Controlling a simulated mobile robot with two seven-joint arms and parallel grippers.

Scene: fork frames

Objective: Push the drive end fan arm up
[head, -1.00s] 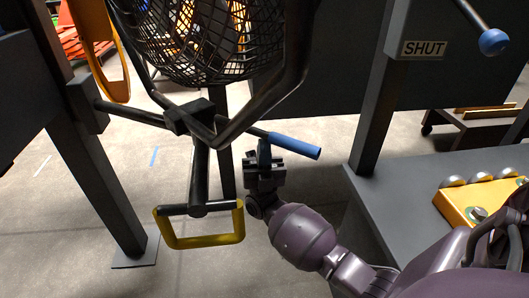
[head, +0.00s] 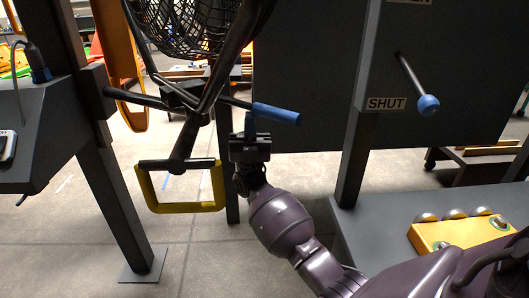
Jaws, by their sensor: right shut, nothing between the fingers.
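The fan arm is a dark rod that crosses a clamp under the caged fan (head: 195,25) and ends at the right in a blue grip (head: 276,113). The grip slopes slightly down to the right. A yellow U-shaped handle (head: 182,207) hangs below the clamp on a dark stem. My right gripper (head: 249,118) is shut and empty, pointing up, with its fingertips right at the underside of the rod near the blue grip's inner end. I cannot tell whether they touch. My left gripper is out of view.
A dark post (head: 357,150) with a SHUT label (head: 387,104) stands at the right, beside a blue-knobbed lever (head: 428,105). A yellow control box (head: 460,234) sits on a grey platform (head: 375,240) at the lower right. Another dark post (head: 115,200) stands at the left.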

